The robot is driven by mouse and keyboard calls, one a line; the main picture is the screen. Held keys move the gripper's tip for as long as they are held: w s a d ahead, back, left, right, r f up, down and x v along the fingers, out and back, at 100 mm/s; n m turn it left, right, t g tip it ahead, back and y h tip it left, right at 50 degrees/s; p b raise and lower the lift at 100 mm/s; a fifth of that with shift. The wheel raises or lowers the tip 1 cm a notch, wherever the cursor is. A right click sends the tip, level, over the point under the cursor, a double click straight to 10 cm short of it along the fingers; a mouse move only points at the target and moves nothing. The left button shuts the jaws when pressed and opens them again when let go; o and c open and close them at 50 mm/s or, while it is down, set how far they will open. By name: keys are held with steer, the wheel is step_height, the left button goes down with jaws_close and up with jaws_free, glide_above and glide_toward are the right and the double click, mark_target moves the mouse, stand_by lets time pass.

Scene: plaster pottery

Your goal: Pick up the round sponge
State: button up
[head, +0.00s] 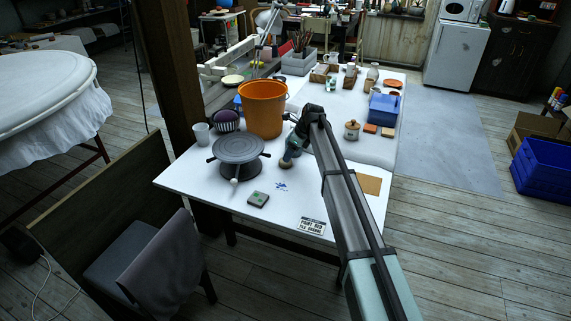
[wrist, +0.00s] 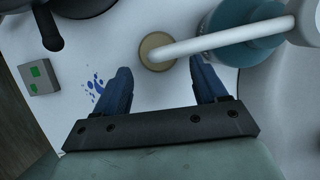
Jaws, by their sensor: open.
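The round sponge (wrist: 157,52) looks like a small tan disc lying on the white table in the wrist view, just beyond the fingertips. A white bar or handle (wrist: 215,38) crosses over part of it. My gripper (wrist: 160,65) is open and empty, its two blue fingers apart, with the sponge lying roughly in line with the gap. In the head view my gripper is low over the table, right of the black turntable (head: 238,149).
A teal round vessel (wrist: 240,22) stands close right of the sponge in the wrist view. A grey block with green marks (wrist: 38,77) and blue paint splatter (wrist: 95,85) lie left. An orange bucket (head: 263,110) stands behind the turntable.

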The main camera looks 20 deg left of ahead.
steer(key=shift+x, duration=2.65)
steer(key=shift+s+a+r, duration=0.1)
steer(key=shift+a, duration=0.05)
steer(key=shift+c, duration=0.5)
steer(key=c, duration=0.8)
steer(key=shift+s+r, duration=0.1)
